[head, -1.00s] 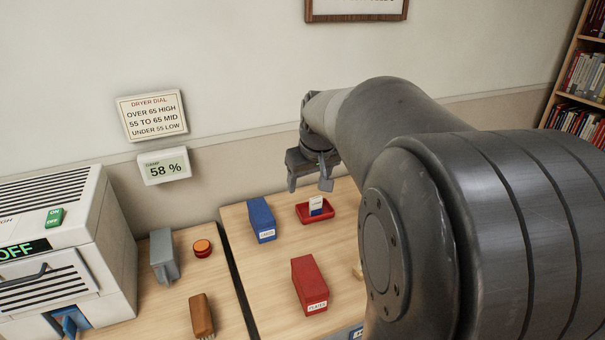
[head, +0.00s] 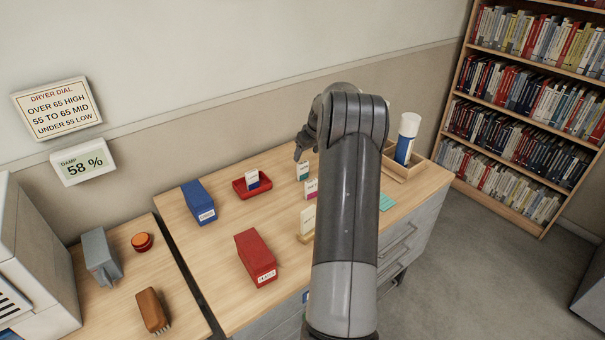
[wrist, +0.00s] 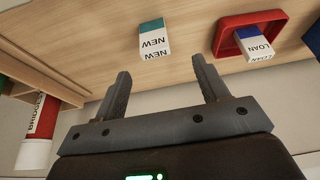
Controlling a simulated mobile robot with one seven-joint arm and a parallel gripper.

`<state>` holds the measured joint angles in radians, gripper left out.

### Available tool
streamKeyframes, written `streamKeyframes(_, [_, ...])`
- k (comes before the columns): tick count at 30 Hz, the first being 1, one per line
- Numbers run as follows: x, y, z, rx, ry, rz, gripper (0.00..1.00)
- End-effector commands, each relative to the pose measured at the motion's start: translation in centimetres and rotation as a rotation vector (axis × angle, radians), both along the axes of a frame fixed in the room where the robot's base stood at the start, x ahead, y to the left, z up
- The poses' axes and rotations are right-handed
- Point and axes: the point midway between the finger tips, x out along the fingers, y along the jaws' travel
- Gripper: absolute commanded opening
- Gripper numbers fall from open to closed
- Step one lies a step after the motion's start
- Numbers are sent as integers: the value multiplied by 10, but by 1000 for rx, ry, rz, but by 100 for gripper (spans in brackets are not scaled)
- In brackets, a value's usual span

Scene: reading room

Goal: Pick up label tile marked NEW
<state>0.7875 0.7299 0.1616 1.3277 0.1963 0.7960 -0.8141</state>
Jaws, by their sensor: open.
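The label tile marked NEW (wrist: 153,43) is white with a teal end. It shows in the upper middle of the wrist view, just beyond and between my fingertips. In the head view a white tile with a teal base (head: 303,171) stands on the table right of the red tray and looks like the same tile. My gripper (wrist: 161,68) is open, its two fingers apart with nothing between them. In the head view my gripper (head: 302,152) hangs near that tile, partly hidden by my arm.
A LOAN tile (wrist: 262,47) sits in a red tray (head: 240,193). A tile with magenta (head: 311,188) stands close by. Blue (head: 198,203) and red (head: 256,257) boxes stand on the table.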

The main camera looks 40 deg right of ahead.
Motion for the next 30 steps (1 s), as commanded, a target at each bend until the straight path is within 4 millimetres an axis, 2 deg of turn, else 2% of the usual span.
streamKeyframes(5, [5, -4, -15, 2, -1, 1, 67])
streamKeyframes(12, [19, -3, -49, 2, -1, 1, 67])
streamKeyframes(19, [24, -5, -65, 2, 0, 0, 67])
streamKeyframes(27, [37, -8, -100, 1, -1, 2, 67])
streamKeyframes(30, [39, -8, -104, 0, -2, 1, 67])
